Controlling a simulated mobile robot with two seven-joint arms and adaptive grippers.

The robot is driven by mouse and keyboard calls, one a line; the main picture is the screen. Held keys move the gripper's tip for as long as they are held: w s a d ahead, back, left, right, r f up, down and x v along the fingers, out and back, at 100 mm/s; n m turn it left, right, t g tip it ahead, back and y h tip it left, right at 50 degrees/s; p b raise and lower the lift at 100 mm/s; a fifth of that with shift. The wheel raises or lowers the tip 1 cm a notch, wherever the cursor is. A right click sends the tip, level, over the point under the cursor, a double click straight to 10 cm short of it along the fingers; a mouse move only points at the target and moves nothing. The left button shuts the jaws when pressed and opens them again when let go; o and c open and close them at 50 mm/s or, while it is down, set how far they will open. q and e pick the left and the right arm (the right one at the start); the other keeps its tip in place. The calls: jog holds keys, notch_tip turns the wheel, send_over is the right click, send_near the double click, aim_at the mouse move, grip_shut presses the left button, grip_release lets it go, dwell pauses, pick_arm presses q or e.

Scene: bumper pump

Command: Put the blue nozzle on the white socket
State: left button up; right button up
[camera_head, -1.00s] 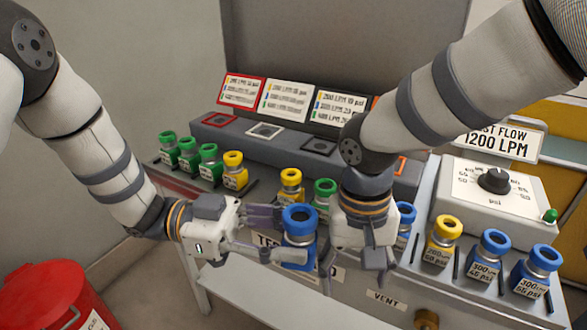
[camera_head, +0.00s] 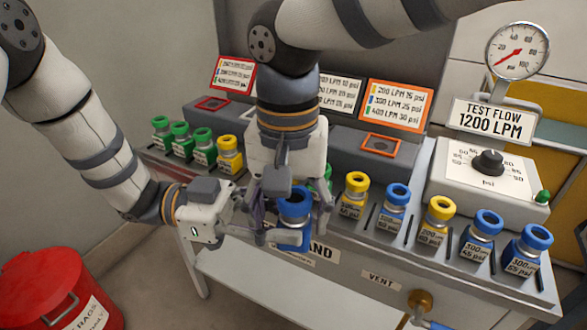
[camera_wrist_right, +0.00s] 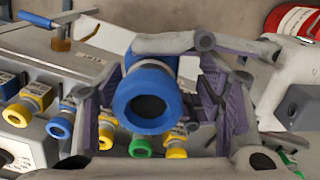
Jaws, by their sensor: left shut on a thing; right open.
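A blue nozzle (camera_head: 293,222) is held upright by my left gripper (camera_head: 272,236) in front of the test stand. My right gripper (camera_head: 296,214) is open and comes down from above, its fingers on either side of the same nozzle. In the right wrist view the blue nozzle (camera_wrist_right: 147,95) shows its ring and dark opening between the purple finger pads. I cannot tell whether the right fingers touch it. The white socket is hidden behind my right arm in the head view; the red-framed socket (camera_head: 212,103) and orange-framed socket (camera_head: 380,144) show on either side.
Yellow, blue and green nozzles stand in a row along the stand, such as a yellow one (camera_head: 439,217) and a blue one (camera_head: 481,236). A dial box (camera_head: 490,180) and gauge (camera_head: 517,51) are at the right. A red bin (camera_head: 60,290) stands lower left.

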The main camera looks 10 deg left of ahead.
jog(key=shift+f, duration=0.95)
pick_arm(q)
jog(key=shift+r, duration=0.1)
pick_arm(e)
jog(key=shift+a, duration=0.1)
jog(key=c, duration=1.4)
pick_arm(q)
jog(key=o, duration=1.3)
pick_arm(e)
jog(key=shift+c, duration=0.2)
pick_arm(q)
jog(key=shift+o, duration=0.6)
